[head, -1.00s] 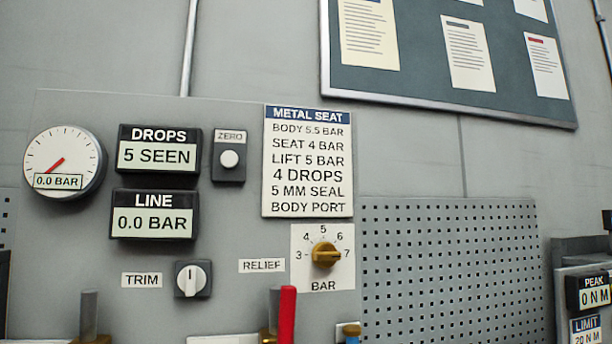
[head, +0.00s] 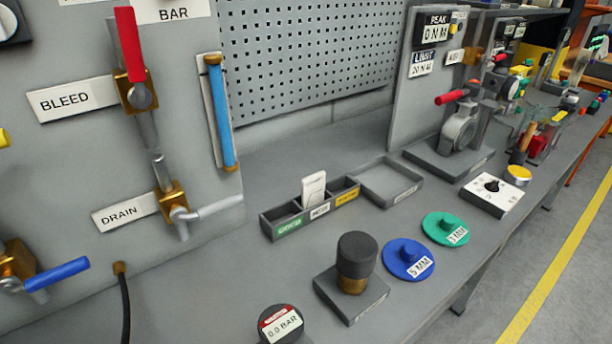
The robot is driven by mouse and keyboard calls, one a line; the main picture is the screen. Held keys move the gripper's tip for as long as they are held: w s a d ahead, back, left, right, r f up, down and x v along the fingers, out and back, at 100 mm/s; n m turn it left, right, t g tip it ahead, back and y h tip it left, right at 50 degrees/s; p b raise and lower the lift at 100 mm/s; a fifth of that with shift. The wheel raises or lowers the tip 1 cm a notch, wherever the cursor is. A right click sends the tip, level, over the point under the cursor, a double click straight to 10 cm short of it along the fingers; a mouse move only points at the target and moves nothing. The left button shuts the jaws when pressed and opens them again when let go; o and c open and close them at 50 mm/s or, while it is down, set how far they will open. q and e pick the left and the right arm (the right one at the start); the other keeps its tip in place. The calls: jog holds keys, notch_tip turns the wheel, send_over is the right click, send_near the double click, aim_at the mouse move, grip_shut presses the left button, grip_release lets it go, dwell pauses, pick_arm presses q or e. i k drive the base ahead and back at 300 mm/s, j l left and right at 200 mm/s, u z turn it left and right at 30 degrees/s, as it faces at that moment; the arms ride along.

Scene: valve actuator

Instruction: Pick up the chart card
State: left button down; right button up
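A small white card (head: 313,189) stands upright, leaning slightly, in a narrow dark grey holder (head: 272,226) on the bench. It is in or near the middle compartment, above a white label; its lower end is hidden by the holder's front wall. Any print on the card is too small to read, so I cannot tell for sure that it is the chart card. Neither of my grippers shows in the head view.
A shallow grey tray (head: 388,182) lies right of the holder. In front stand a black-capped brass fitting (head: 355,262), a blue disc (head: 408,260), a green disc (head: 445,229) and a round gauge (head: 280,324). A valve panel with a red handle (head: 130,45) rises at left.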

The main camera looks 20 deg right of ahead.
aim_at(312, 186)
jog(key=l+u, duration=0.35)
jog(key=k+l+u, duration=0.15)
jog(key=l+u, duration=0.2)
jog(key=l, duration=0.15)
jog(key=k+l+u, duration=0.2)
jog(key=l+u, duration=0.15)
jog(key=k+l+u, duration=0.2)
jog(key=l+u, duration=0.15)
jog(key=k+l+u, duration=0.2)
jog(key=l+u, duration=0.15)
jog(key=k+l+u, duration=0.2)
jog(key=u, duration=0.15)
jog(key=k, duration=0.05)
